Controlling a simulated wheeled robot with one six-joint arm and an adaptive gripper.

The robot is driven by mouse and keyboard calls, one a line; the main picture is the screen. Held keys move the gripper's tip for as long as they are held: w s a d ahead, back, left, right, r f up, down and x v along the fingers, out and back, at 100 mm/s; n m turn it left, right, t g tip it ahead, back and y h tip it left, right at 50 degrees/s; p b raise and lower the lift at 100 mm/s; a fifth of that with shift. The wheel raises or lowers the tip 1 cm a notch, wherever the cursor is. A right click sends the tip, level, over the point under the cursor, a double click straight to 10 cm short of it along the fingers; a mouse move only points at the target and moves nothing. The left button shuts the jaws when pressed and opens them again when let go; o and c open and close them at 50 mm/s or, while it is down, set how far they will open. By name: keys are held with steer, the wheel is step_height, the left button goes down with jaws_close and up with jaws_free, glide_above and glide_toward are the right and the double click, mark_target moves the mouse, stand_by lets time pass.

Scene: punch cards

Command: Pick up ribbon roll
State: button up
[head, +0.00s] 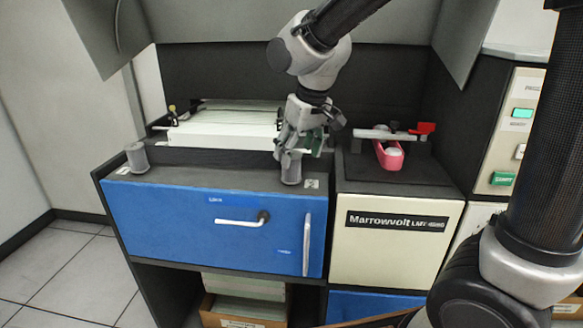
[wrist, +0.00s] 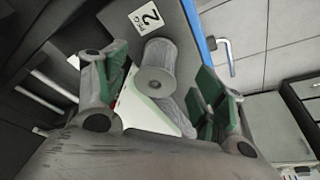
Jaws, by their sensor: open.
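A grey ribbed cylindrical roll (head: 291,167), which looks like the ribbon roll, stands upright on the dark top of the blue-fronted cabinet, near its right end. My gripper (head: 300,140) is just above this roll, pointing down, with its jaws open. In the wrist view, the roll (wrist: 157,62) shows between the green finger pads of my gripper (wrist: 160,95), with its round end facing the camera. I see no finger pressing on it. Another grey ribbed part (wrist: 178,115) shows below it; I cannot tell what it is.
A similar grey roll (head: 137,160) stands at the cabinet top's left end. A pink and red device (head: 388,154) sits at the right. A white label (wrist: 148,17) lies near the roll. The cabinet top between the rolls is clear.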

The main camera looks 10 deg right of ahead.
steer(key=shift+w+a+r+t+y, duration=0.15)
steer(key=shift+w+a+r+t, duration=0.05)
steer(key=shift+w+r, duration=0.25)
steer(key=shift+w+a+r+t+y, duration=0.2)
steer(key=shift+w+r, duration=0.1)
steer(key=shift+w, duration=0.1)
steer(key=shift+w+a+f, duration=0.1)
steer(key=shift+w+f, duration=0.05)
steer(key=shift+f, duration=0.15)
steer(key=x, duration=0.7)
steer(key=shift+s+d+f, duration=0.1)
steer(key=shift+s+d, duration=0.1)
steer(key=shift+s, duration=0.1)
steer(key=c, duration=1.2)
